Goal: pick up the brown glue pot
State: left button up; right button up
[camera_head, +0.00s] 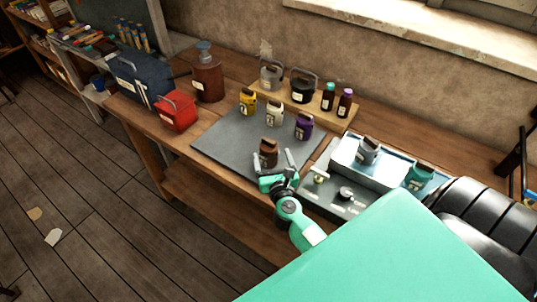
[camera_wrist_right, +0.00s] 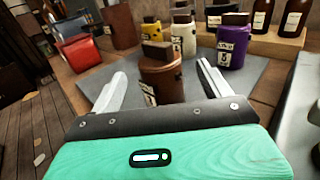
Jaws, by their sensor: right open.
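The brown glue pot (camera_head: 268,153) stands upright near the front edge of the dark grey mat (camera_head: 222,138). In the right wrist view the brown glue pot (camera_wrist_right: 161,78) stands straight ahead, between the lines of the two fingers, with a pale label on its left side. My right gripper (camera_head: 275,168) is open and empty just in front of the pot. In the right wrist view its two pale fingers (camera_wrist_right: 160,85) are spread to either side of the pot and do not appear to press on it. My left gripper is not in view.
Behind the brown pot stand a yellow pot (camera_head: 248,101), a cream pot (camera_head: 275,113) and a purple pot (camera_head: 304,125). A red box (camera_head: 177,111) and a brown pump bottle (camera_head: 207,75) stand left. A grey device with a blue-white tray (camera_head: 350,178) is right.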

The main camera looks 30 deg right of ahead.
aim_at(269, 144)
jog(key=shift+x, duration=0.8)
jog(key=shift+w+d+r+p, duration=0.2)
jog(key=shift+w+p, duration=0.15)
jog(key=shift+w, duration=0.1)
jog(key=p+x, duration=0.1)
jog(key=x, duration=0.2)
jog(key=shift+w+d, duration=0.1)
jog(key=shift+w, duration=0.1)
jog(key=shift+w+d+f, duration=0.15)
jog(key=shift+w+d, duration=0.05)
jog(key=shift+w, duration=0.2)
jog(key=c, duration=1.7)
